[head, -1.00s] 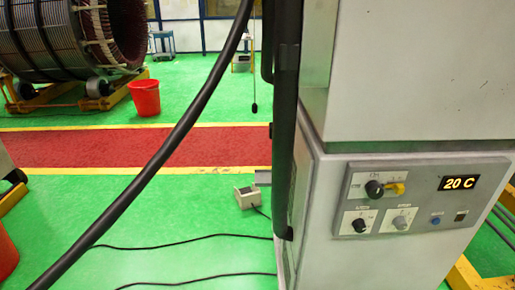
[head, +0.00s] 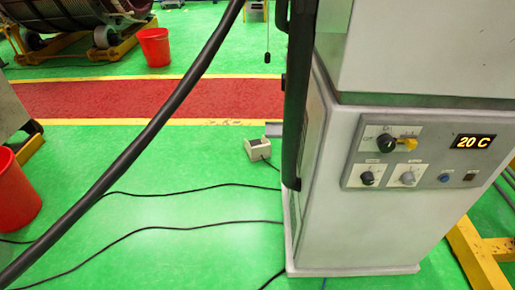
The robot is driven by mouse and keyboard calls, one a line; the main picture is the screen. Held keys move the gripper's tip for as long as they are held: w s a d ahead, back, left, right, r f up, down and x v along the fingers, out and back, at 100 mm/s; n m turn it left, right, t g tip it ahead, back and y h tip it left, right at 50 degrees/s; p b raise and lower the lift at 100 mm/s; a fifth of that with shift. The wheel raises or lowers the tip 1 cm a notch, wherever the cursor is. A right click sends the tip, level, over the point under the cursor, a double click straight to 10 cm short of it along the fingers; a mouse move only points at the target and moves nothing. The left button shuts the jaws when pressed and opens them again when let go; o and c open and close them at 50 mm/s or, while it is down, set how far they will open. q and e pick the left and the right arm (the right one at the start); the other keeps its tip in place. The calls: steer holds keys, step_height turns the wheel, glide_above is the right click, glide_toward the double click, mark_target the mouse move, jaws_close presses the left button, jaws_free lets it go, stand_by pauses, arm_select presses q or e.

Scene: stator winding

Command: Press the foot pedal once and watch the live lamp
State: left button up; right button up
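A small pale grey box with a dark top (head: 257,149), which looks like the foot pedal, sits on the green floor just left of a tall grey cabinet. A cable runs from it. The cabinet's control panel (head: 428,157) carries a lit display (head: 473,142) reading 20 C, several knobs, a blue button (head: 444,178) and a dark square (head: 469,177). I cannot tell which of these, if any, is the live lamp. Neither of my grippers is in view.
The grey cabinet (head: 345,235) fills the right side. A thick black cable (head: 150,145) crosses the left foreground. Thin cables (head: 175,230) lie on the green floor. Red buckets (head: 154,47) (head: 14,200) stand at left. A yellow frame (head: 472,250) stands at lower right.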

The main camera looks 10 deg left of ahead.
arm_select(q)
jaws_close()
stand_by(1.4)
